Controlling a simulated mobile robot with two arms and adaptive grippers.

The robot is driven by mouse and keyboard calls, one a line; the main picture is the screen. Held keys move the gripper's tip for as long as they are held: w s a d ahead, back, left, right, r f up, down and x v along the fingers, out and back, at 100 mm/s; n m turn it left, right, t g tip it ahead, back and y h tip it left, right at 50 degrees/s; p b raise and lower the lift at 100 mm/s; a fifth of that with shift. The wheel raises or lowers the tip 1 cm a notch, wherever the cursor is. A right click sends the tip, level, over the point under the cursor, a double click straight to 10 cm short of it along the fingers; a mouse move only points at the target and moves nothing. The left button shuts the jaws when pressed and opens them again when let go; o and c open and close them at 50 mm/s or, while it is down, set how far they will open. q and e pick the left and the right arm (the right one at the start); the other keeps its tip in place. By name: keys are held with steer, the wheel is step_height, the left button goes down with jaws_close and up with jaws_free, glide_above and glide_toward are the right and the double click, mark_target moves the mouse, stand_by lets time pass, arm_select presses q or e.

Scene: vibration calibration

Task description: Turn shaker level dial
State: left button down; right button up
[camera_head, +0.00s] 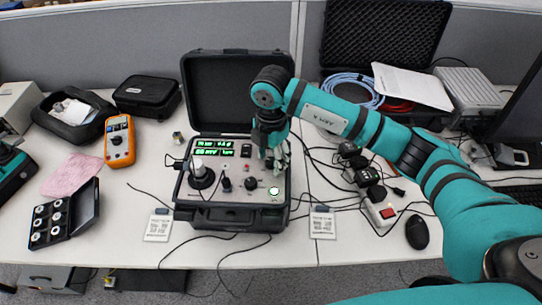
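The shaker calibrator is an open black case whose grey panel (214,212) faces up on the desk. A green display (213,148) is lit at the panel's top. A dark round dial (250,184) sits right of the panel's middle, and a green-lit round button (274,191) is at its lower right. My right gripper (276,163) hangs over the panel's right part, above and to the right of the dial, apparently apart from it. Its fingers are small and partly hidden, so their opening is unclear. My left gripper is not in view.
A round shaker head (201,177) rises from the panel's left side. An orange multimeter (119,141) and a black box of discs (62,217) lie to the left. Cables, adapters and a power strip (383,212) clutter the desk to the right.

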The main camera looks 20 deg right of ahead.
mark_target(271, 160)
steer(key=shift+r, duration=0.1)
step_height(271, 160, up, 12)
stand_by(0.5)
stand_by(0.4)
